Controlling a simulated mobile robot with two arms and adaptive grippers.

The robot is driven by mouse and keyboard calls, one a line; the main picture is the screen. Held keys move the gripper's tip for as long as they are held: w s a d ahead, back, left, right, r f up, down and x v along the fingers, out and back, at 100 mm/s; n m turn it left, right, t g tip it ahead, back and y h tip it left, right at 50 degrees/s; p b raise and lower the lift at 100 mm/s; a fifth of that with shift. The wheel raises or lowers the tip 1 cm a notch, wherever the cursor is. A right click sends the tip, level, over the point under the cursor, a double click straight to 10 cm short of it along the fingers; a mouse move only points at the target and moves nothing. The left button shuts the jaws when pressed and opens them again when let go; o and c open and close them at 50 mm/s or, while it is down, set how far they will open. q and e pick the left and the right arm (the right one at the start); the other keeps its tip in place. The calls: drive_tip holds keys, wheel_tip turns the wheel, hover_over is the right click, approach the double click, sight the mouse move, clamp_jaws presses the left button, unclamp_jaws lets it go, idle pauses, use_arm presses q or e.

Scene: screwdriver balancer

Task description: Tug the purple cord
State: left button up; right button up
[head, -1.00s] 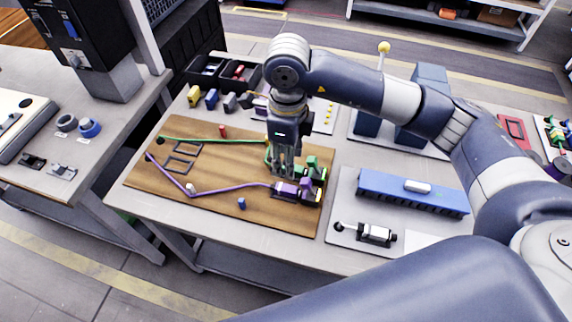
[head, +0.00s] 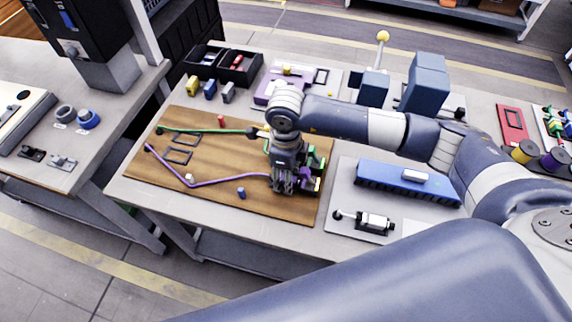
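The purple cord (head: 225,181) lies across the wooden board (head: 240,212) from the upper left, bends near a small white peg, and runs right to a block beneath my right gripper. My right gripper (head: 284,188) points down over the cord's right end, at the right side of the board. The purple block there is mostly hidden by the hand. Whether the fingers touch or hold the cord or block cannot be told. A green cord (head: 205,130) runs along the board's far side towards green parts (head: 322,165) beside the hand. My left gripper is not in view.
A blue ribbed cover (head: 408,182) and a small cylinder device (head: 373,222) sit on a plate right of the board. Black bins (head: 240,69) and blue blocks (head: 425,85) stand behind. A blue peg (head: 241,193) stands near the board's front. The board's left front is clear.

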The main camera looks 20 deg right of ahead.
drive_tip(key=shift+f, duration=0.15)
clamp_jaws()
drive_tip(key=c, duration=0.9)
unclamp_jaws()
clamp_jaws()
drive_tip(key=shift+w+a, duration=0.15)
drive_tip(key=shift+b, duration=0.3)
drive_tip(key=o, duration=0.9)
unclamp_jaws()
